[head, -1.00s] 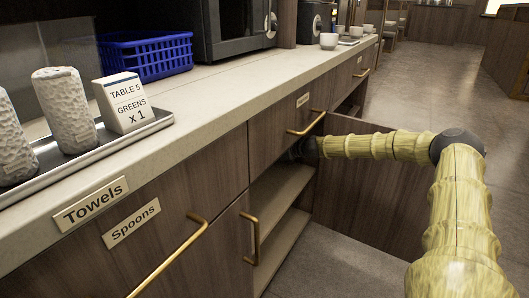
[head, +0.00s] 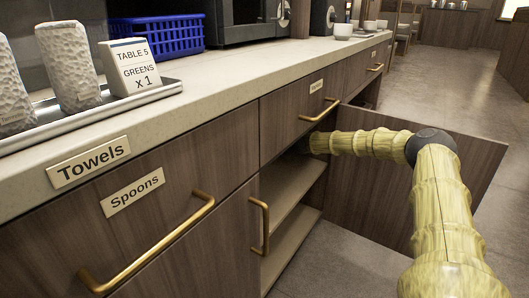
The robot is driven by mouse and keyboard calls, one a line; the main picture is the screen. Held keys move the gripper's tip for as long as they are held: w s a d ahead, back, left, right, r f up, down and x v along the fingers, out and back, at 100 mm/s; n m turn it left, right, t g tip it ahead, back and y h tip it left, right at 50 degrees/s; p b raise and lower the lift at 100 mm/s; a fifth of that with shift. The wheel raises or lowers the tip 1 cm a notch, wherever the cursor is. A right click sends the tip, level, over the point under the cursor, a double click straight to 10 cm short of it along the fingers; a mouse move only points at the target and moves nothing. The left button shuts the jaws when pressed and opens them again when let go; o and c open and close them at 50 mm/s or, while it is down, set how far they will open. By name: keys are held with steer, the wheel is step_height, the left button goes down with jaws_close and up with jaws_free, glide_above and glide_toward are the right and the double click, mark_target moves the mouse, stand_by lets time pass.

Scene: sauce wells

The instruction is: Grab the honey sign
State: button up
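No sign that reads "honey" can be made out. A small label (head: 316,86) on the middle drawer is too small to read. My arm (head: 440,205) reaches left past the open cabinet door, and its far end goes into the open cabinet under that drawer. My gripper is hidden inside the cabinet, so its fingers and anything in them do not show.
The open cabinet door (head: 440,165) stands out behind my arm. Two cabinet shelves (head: 285,190) look bare where visible. Brass handles (head: 150,245) stick out from the fronts. The counter (head: 225,88) holds a tray (head: 95,118), towel rolls, an order card (head: 135,65) and a blue basket (head: 158,35).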

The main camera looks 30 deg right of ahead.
steer(key=shift+w+a+f, duration=0.15)
steer(key=shift+w, duration=0.15)
